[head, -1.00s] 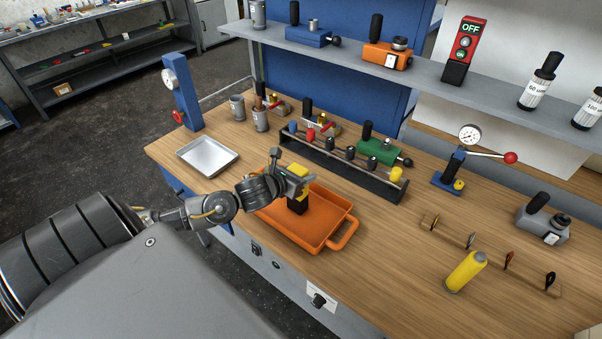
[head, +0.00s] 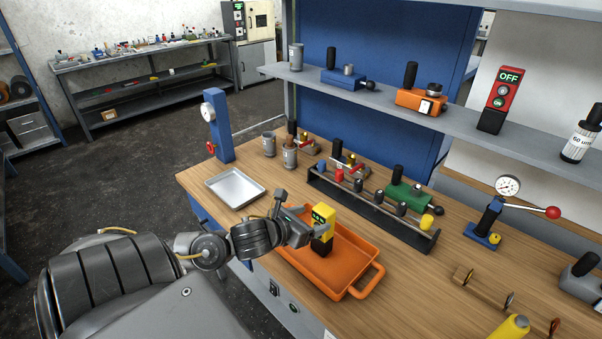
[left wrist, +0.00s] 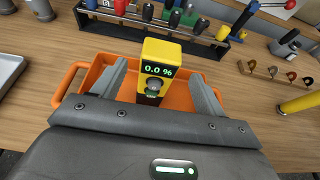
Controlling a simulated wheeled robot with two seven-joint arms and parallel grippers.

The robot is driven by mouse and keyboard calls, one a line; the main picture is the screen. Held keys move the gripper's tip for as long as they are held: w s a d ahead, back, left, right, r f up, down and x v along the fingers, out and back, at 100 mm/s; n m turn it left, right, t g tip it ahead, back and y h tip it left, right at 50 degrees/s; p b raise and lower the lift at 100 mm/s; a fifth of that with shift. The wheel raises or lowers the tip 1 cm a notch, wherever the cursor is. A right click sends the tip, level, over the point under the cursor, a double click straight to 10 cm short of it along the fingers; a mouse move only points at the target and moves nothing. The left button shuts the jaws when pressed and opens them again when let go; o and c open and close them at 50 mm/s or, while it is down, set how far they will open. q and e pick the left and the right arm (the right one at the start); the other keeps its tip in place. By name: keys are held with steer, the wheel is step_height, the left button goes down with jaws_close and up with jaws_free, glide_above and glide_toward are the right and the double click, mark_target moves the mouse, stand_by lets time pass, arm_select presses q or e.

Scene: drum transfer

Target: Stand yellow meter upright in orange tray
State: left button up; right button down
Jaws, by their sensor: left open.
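The yellow meter (head: 323,222), with a black lower part and a small display, stands upright in the orange tray (head: 351,284). In the left wrist view the meter (left wrist: 160,55) shows a display reading 0.0 %, and the tray (left wrist: 75,91) lies around and behind it. My left gripper (head: 307,226) is over the tray at the meter. In the left wrist view its fingers (left wrist: 158,82) are spread, one on each side of the meter, with gaps visible between them and it. The meter's base is partly hidden in the left wrist view. My right gripper is not in view.
A silver tray (head: 236,188) lies left of the orange tray. A black rack (head: 372,213) with several tools stands behind it. A blue gauge stand (head: 219,130) is at the back left.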

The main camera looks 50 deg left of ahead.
arm_select(q)
steer(key=v, duration=0.4)
steer(key=shift+r, duration=0.1)
stand_by(0.5)
